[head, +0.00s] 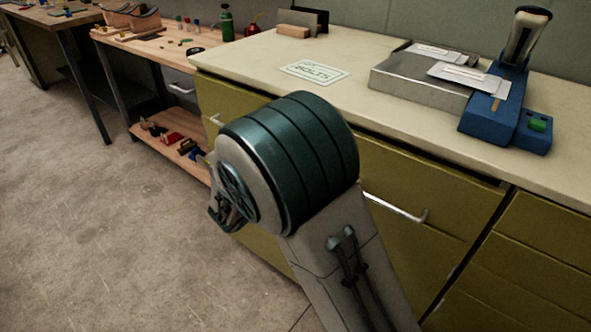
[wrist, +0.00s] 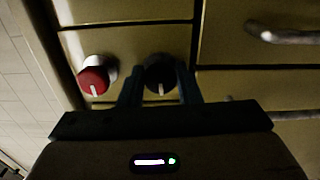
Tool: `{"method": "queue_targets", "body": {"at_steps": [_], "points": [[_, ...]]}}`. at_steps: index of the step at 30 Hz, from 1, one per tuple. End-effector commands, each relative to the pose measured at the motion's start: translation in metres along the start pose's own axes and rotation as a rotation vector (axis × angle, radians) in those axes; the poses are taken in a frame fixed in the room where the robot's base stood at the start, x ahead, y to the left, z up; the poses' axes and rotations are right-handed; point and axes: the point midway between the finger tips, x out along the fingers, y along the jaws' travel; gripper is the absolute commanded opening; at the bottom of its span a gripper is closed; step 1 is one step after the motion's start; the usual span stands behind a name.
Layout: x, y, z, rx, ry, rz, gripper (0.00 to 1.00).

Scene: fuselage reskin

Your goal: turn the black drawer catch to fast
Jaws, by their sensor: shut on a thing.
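The black drawer catch (wrist: 160,73) is a round dark knob with a pale pointer line, on the olive cabinet front in the wrist view. Its pointer stands about upright in the picture. My gripper (wrist: 160,88) is shut on the black catch, with one finger on each side of it. A red knob (wrist: 94,80) with a white pointer line sits to the left of the black catch, clear of the fingers. In the head view my arm hides the catch and the gripper's fingertips.
Metal drawer handles (wrist: 285,34) stick out to the right of the catch. The pale countertop (head: 310,110) above carries a card (head: 314,72), a metal box (head: 425,85) and a blue lever device (head: 495,110). Open floor (head: 110,220) lies on the left.

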Motion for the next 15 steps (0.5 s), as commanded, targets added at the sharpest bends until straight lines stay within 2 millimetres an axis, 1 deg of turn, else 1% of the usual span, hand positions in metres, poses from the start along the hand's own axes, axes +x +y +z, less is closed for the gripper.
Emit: {"method": "queue_targets", "body": {"at_steps": [1,7,15], "points": [[-0.0003,-0.0037,-0.0003,0.019,0.001,-0.001,0.08],[-0.0002,-0.0018,-0.0002,0.060,0.001,-0.001,0.08],[-0.0002,-0.0003,-0.0002,0.071,0.000,-0.002,0.08]]}}
